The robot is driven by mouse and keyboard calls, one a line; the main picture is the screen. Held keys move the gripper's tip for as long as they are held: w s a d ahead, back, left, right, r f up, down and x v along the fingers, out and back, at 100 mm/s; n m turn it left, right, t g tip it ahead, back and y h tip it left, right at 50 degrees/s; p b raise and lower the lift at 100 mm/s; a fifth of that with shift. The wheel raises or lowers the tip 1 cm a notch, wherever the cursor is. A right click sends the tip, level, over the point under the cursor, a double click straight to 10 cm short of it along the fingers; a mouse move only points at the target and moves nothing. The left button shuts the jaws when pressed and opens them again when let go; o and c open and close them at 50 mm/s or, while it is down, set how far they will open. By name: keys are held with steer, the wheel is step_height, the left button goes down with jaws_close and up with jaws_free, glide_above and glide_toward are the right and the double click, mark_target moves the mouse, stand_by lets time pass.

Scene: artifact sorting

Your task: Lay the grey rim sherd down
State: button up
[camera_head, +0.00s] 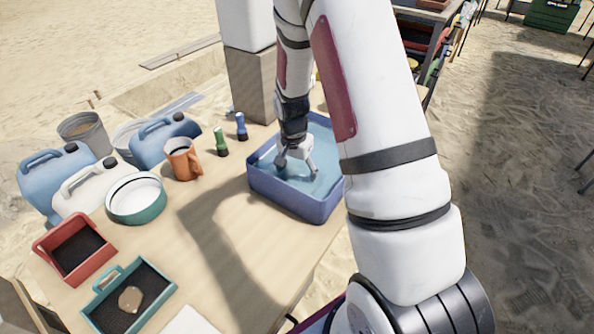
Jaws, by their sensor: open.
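My gripper (297,168) points down inside the blue tub (292,198) on the table, with its fingers spread. I see nothing between the fingers. The tub has a lighter blue inside that looks like water. My arm hides the tub's right side. I cannot make out a grey rim sherd in the tub or near my gripper. A brownish sherd (130,298) lies on the dark lining of the green tray (95,318) at the front left; I cannot tell whether it is the grey rim sherd.
An empty-looking red tray (52,236), a green-and-white basin (136,211), an orange jug (182,160), several jerrycans (52,176) and two small bottles, green (221,143) and blue (241,128), stand on the left. The wooden table (190,240) is bare between the trays and tub.

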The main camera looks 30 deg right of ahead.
step_height(320, 180, up, 12)
steer(key=a+p, duration=0.1)
step_height(320, 180, up, 9)
steer(key=n, duration=0.3)
glide_above(295, 179)
steer(key=s+a, duration=0.4)
steer(key=s+a+r+n, duration=0.3)
steer(key=s, duration=0.5)
steer(key=s+a+r+n+t, duration=0.1)
steer(key=s+a+r+n, duration=0.2)
steer(key=s, duration=0.5)
steer(key=s+a+r+n+t+y, duration=0.1)
steer(key=s+a+r+n, duration=0.2)
steer(key=s, duration=0.5)
steer(key=shift+s+a+r, duration=0.35)
steer(key=shift+r, duration=0.1)
